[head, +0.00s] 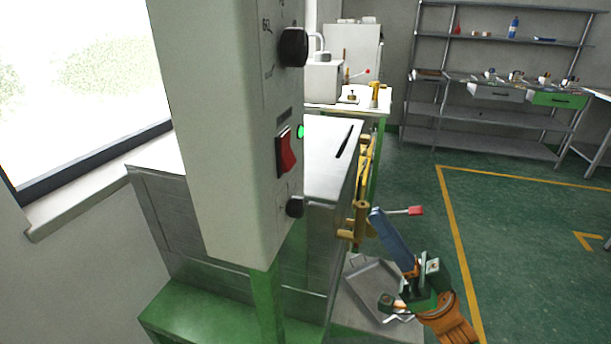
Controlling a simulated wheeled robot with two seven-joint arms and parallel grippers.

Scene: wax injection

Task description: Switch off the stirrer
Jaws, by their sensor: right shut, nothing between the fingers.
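The stirrer's control column, a pale upright box (215,120), fills the near left-centre of the head view. A red rocker switch (287,155) sits on its narrow right face, with a lit green lamp (301,131) at its upper right. My right gripper (382,222) is at the lower right, pointing up and left, with its bluish fingers shut and empty. It is apart from the switch, lower and to the right. My left gripper is not in view. I cannot tell which way the rocker is pressed.
A black knob (293,47) is above the switch and a smaller one (294,207) below. A metal tank (328,160) with brass valves (361,215) stands behind the column. A grey tray (368,284) lies below my gripper. The green floor at right is open.

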